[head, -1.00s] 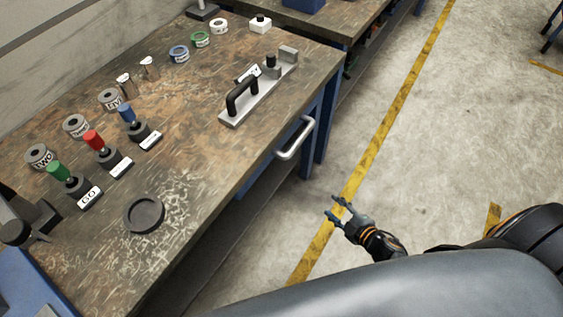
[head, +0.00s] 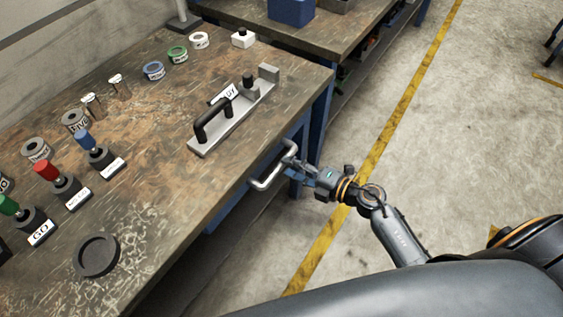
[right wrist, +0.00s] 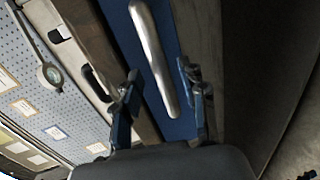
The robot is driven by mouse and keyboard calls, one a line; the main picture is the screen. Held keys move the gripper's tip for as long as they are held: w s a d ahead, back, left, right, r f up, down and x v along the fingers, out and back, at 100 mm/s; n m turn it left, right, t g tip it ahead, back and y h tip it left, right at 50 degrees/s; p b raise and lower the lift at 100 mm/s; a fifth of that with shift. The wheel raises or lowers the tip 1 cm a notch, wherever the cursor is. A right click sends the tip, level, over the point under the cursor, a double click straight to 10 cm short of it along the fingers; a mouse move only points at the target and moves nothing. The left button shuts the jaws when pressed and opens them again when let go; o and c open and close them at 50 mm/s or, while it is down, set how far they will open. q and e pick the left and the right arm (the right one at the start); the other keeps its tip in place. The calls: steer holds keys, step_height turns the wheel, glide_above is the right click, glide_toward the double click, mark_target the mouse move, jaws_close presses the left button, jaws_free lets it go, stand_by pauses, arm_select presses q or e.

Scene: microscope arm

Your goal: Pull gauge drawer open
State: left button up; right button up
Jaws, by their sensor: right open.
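The drawer has a blue front (right wrist: 124,32) and a silver bar handle (head: 264,183), under the worktop's right edge. It looks shut, though its front is mostly hidden in the head view. In the right wrist view, the handle (right wrist: 152,50) runs lengthwise between the two spread fingers of the gripper (right wrist: 158,82), with gaps on both sides. I cannot tell whether a finger touches it. My left gripper is not in view.
The worktop (head: 165,185) carries a grey fixture with a black handle (head: 213,120), several coloured-handled gauges, rings and a dark round dish (head: 97,254). A second bench (head: 330,35) stands behind.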

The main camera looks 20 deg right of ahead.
mark_target(282, 164)
steer(key=shift+x, duration=1.95)
jaws_close()
